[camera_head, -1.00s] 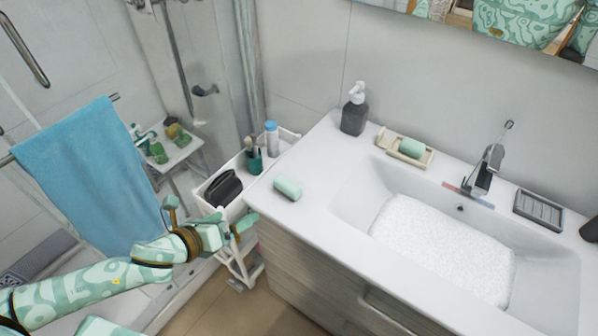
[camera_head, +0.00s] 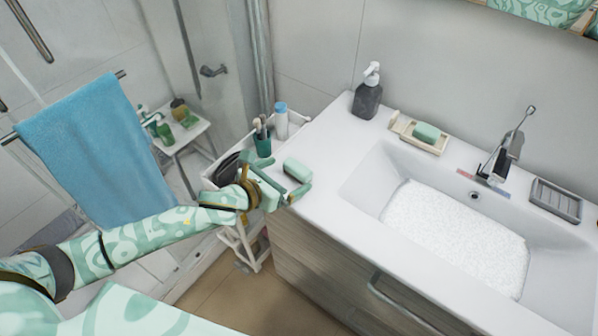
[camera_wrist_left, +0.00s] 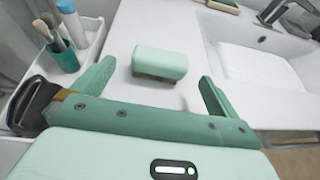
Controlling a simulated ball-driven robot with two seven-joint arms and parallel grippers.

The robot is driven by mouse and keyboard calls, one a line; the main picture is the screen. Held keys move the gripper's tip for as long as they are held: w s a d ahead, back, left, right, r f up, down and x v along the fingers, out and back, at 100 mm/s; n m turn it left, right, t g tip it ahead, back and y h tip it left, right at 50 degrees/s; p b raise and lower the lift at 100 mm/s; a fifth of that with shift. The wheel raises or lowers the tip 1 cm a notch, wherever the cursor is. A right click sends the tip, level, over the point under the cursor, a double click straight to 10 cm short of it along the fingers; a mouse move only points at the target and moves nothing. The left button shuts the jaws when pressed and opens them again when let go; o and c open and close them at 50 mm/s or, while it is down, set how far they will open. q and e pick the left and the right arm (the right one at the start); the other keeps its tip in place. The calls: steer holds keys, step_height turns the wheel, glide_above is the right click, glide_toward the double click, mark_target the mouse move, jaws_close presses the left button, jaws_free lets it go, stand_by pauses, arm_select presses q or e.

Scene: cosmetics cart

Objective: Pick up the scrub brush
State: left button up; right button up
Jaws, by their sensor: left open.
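The scrub brush (camera_head: 297,170), a mint-green block, lies on the left end of the white sink counter. In the left wrist view the brush (camera_wrist_left: 160,62) shows dark bristles under its front edge. My left gripper (camera_head: 283,183) is open and empty at the counter's left edge, just on the near side of the brush. In the left wrist view its fingers (camera_wrist_left: 158,80) are spread wide, with the brush ahead of them and between their lines, apart from both. My right gripper is out of view.
A white cart (camera_head: 216,165) beside the counter holds a teal cup of brushes (camera_head: 263,146), a blue-capped bottle (camera_head: 281,121) and a dark item (camera_wrist_left: 30,103) close to my left finger. A soap dispenser (camera_head: 368,97), soap dish (camera_head: 404,127) and basin (camera_head: 378,165) lie farther right.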

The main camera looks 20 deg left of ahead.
mark_target(294, 172)
arm_select(q)
steer(key=b+x, duration=0.1)
steer(key=x, duration=0.4)
steer(key=shift+w+d+f, duration=0.15)
steer(key=shift+f, duration=0.1)
steer(key=shift+c, duration=0.6)
steer(key=c, duration=0.9)
steer(key=shift+r, duration=0.15)
steer(key=shift+c, duration=0.2)
